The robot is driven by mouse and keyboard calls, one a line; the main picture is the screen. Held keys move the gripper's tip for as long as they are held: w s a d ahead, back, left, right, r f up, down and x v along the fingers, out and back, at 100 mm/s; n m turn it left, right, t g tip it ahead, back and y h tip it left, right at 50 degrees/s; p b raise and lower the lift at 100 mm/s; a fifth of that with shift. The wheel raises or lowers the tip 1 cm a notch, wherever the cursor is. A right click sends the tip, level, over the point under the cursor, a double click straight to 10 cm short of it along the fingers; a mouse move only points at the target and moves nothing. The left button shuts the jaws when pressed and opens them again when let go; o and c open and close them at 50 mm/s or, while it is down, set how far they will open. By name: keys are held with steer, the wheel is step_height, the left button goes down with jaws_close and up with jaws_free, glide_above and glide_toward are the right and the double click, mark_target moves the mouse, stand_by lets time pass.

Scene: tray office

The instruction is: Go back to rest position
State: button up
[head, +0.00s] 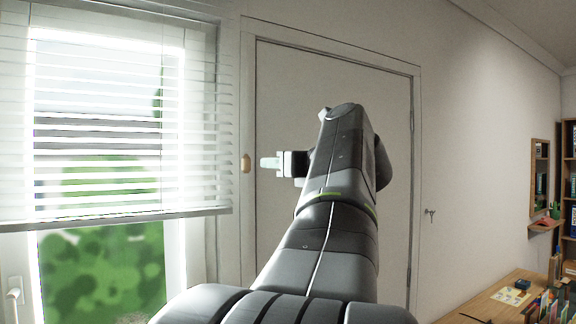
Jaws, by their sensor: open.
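My gripper (267,163) shows in the head view at the left side of my raised arm. Its pale fingertips point left, towards a small orange-brown knob or fitting (246,163) at the left edge of the door. I cannot tell whether they touch it, as the depth is unclear. The fingers are seen side-on, overlapping, and nothing shows held between them. My arm stands upright in front of the door and hides part of it.
A closed grey-white door (290,90) stands behind my arm. A window with white blinds (110,185) is at the left. A wooden desk (480,308) with books and papers is at the lower right, near a shelf (566,170) and a wall mirror (540,175). Keys (430,214) hang on the right wall.

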mark_target(249, 164)
steer(key=p+x, duration=0.4)
steer(key=x, duration=1)
steer(key=shift+f, duration=0.3)
steer(key=shift+s, duration=0.1)
steer(key=shift+d, duration=0.1)
